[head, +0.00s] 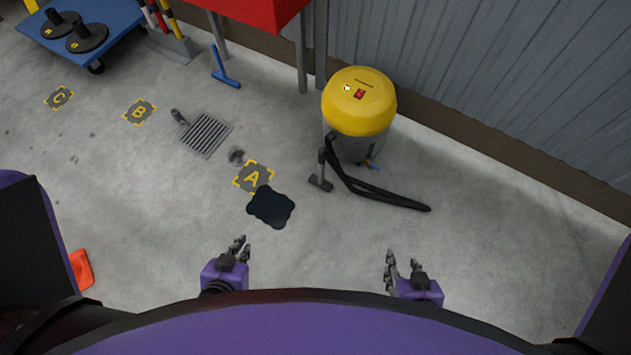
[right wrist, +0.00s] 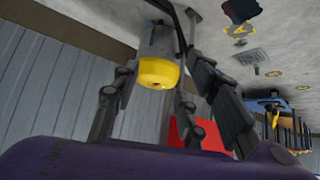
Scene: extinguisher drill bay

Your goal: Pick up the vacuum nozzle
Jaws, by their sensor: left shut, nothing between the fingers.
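The vacuum nozzle (head: 320,182) is a grey tube with a flat dark head, on the floor just left of the vacuum. The yellow-topped grey vacuum (head: 359,102) stands by the wall, and its black hose (head: 385,194) lies on the floor to the right of the nozzle. My left gripper (head: 240,246) is shut and empty, nearer to me and left of the nozzle. My right gripper (head: 402,262) is open and empty, nearer to me and right of the nozzle. In the right wrist view its fingers (right wrist: 165,75) are spread, with the yellow vacuum top (right wrist: 158,72) beyond them.
A dark mat (head: 270,207) lies beside floor mark A (head: 253,177). A drain grate (head: 206,135) and a blue T-shaped tool (head: 224,68) lie farther back. A blue cart (head: 82,34) and a red box (head: 252,12) stand at the back. The floor at right is clear.

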